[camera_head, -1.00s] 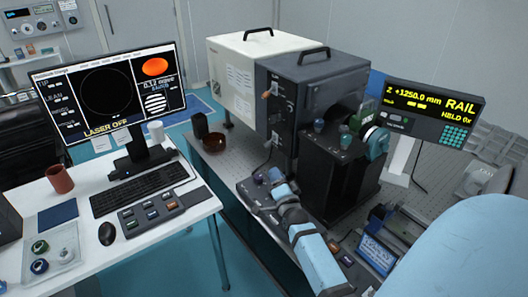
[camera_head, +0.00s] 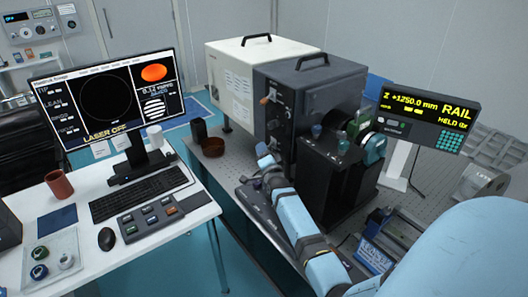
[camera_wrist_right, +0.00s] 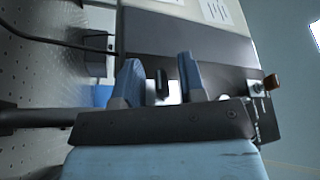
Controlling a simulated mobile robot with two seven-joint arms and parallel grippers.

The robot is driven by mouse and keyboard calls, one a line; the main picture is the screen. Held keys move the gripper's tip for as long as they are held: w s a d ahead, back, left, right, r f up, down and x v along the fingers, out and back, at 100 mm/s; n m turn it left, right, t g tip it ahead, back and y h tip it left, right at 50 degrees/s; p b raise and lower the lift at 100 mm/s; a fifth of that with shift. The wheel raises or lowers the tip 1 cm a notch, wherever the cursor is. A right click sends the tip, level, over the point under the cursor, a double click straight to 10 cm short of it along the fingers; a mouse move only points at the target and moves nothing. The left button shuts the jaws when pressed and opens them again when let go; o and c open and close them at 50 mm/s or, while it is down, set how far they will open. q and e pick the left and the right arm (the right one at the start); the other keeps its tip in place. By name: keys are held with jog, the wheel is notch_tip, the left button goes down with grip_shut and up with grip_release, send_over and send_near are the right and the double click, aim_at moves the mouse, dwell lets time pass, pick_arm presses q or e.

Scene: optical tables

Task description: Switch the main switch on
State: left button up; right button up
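The dark instrument box (camera_head: 318,84) stands behind the optical table's front edge, with small controls on its front panel. My right gripper (camera_head: 264,152) is in front of the lower part of this box. In the right wrist view my right gripper (camera_wrist_right: 160,75) is open, its two blue fingers apart. A small black upright part (camera_wrist_right: 162,84) beside a pale plate shows between the fingers; it may be the main switch, but its position is unclear. It does not look gripped. The monitor (camera_head: 108,98) reads LASER OFF. My left gripper is not in view.
A rail display (camera_head: 428,118) stands at right. A dark cable (camera_wrist_right: 50,40) runs nearby.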

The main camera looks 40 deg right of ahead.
grip_shut()
